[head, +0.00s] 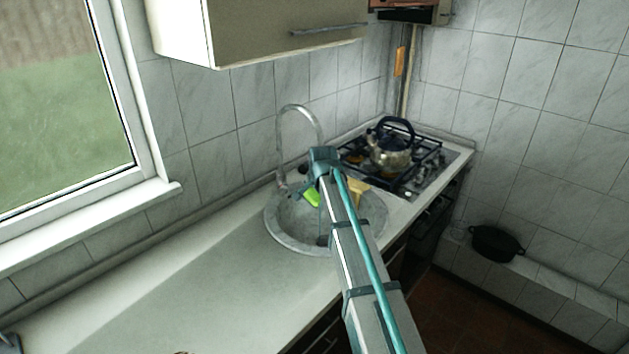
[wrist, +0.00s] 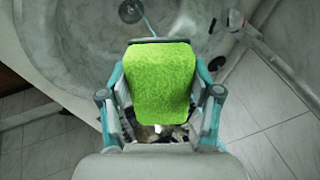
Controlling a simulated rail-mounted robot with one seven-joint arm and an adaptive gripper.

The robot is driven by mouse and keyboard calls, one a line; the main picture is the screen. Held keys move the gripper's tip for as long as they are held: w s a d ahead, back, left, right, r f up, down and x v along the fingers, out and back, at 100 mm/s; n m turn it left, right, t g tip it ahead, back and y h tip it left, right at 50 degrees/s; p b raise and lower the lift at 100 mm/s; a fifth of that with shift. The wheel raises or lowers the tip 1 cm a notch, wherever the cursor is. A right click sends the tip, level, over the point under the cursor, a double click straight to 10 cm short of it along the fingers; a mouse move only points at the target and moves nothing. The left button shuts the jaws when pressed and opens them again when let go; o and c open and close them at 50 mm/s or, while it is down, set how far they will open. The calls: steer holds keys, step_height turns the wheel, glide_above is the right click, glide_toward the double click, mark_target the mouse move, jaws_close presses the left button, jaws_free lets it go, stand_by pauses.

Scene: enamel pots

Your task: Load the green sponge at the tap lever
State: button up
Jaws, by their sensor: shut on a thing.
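The green sponge (wrist: 160,80) is held between the two fingers of my gripper (wrist: 160,105) in the wrist view, with the sink bowl behind it. In the head view a small part of the sponge (head: 311,197) shows over the sink, left of my arm; the arm hides most of the gripper there. The grey tap (head: 283,165) rises at the sink's back left with a curved spout. In the wrist view, metal tap parts (wrist: 238,22) with a small red mark lie beyond the sponge at upper right. I cannot clearly make out the lever.
A tan object (head: 357,187) lies by the sink's right edge. A kettle (head: 391,150) stands on the hob (head: 428,172). A wall cabinet (head: 270,35) hangs above.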

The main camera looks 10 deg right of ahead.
steer(key=shift+s+d+r+p, duration=0.1)
steer(key=shift+s+r+p, duration=0.45)
steer(key=shift+s+r, duration=0.6)
steer(key=shift+s+r+p, duration=0.55)
steer(key=shift+s+r, duration=0.3)
steer(key=shift+s, duration=0.5)
